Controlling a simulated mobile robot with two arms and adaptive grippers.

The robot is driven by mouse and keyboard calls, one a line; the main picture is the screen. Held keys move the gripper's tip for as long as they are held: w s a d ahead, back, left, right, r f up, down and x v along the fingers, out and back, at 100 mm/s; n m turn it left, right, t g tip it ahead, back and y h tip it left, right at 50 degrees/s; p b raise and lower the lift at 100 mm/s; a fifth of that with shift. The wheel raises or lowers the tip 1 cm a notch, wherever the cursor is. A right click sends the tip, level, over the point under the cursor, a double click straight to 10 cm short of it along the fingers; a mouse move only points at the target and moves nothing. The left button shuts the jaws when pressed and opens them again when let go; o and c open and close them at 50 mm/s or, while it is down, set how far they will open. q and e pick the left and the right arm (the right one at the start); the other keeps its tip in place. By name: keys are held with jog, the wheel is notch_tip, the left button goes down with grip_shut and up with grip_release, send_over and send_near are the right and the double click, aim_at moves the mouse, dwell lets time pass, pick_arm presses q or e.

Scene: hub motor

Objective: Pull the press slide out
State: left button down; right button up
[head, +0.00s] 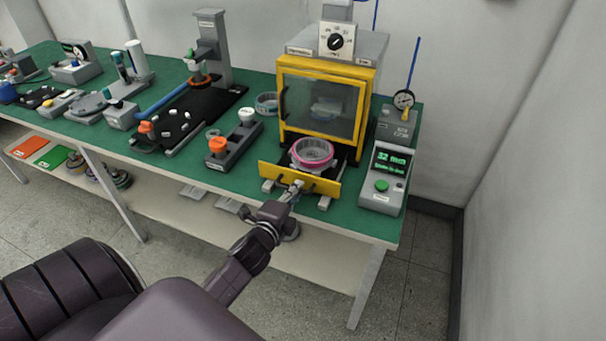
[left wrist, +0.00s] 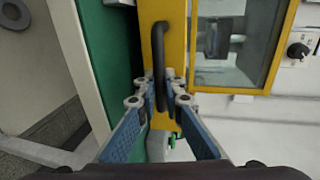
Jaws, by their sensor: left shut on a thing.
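The press (head: 327,95) is a grey box with a yellow frame and a clear window, at the back right of the bench. Its slide has a yellow front plate (head: 322,187) and stands out in front of the press. A grey ring part with a pink rim (head: 313,153) sits on the slide. My left gripper (head: 293,190) is at the front plate. In the left wrist view its fingers (left wrist: 163,88) are shut around the black bar handle (left wrist: 158,45) on the yellow plate (left wrist: 178,40). The right gripper is not in view.
A display box (head: 384,178) reading 32 mm stands right of the slide, close to it. A holder with orange and white knobs (head: 234,145) stands to the left. The floor in front of the green bench (head: 345,222) is clear.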

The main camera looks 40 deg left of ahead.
pick_arm(q)
jog(key=shift+v, duration=0.9)
jog(key=shift+f, duration=0.25)
jog(key=c, duration=2)
grip_release()
jog(key=shift+c, duration=0.2)
jog(key=v, duration=1.2)
